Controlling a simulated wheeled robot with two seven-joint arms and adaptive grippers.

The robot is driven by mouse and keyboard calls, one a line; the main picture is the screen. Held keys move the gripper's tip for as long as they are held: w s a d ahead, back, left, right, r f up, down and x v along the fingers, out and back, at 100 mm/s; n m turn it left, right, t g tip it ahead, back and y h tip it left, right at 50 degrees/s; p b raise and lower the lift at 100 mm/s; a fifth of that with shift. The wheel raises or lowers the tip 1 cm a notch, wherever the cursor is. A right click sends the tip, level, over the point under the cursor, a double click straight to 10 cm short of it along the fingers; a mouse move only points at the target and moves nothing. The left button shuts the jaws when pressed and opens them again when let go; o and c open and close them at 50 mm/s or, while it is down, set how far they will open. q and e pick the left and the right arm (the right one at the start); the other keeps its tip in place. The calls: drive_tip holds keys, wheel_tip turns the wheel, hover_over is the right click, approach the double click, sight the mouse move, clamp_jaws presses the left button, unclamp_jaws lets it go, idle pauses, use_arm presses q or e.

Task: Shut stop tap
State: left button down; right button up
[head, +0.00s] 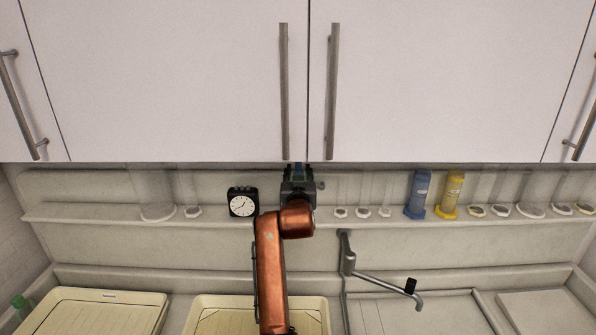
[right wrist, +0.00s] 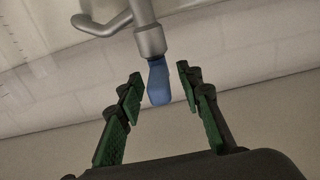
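The blue handle (right wrist: 159,84) of what looks like the stop tap hangs below a grey metal fitting (right wrist: 149,38) in the right wrist view. A bent grey pipe (right wrist: 101,24) runs off to the left of the fitting. My right gripper (right wrist: 159,73) is open, its green-padded fingers on either side of the blue handle, with a gap showing on both sides. In the head view, my right gripper (head: 298,172) is at the wall just under the cabinets, and the tap is mostly hidden there. My left gripper is not in view.
White cabinets (head: 170,80) with long bar handles hang right above my gripper. A shelf (head: 100,213) below holds a black clock (head: 243,203), a blue cylinder (head: 419,194), a yellow cylinder (head: 450,195) and clear glassware. A grey faucet (head: 375,278) and trays (head: 95,312) are lower down.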

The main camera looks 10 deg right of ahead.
drive_tip(key=shift+c, duration=0.5)
clamp_jaws()
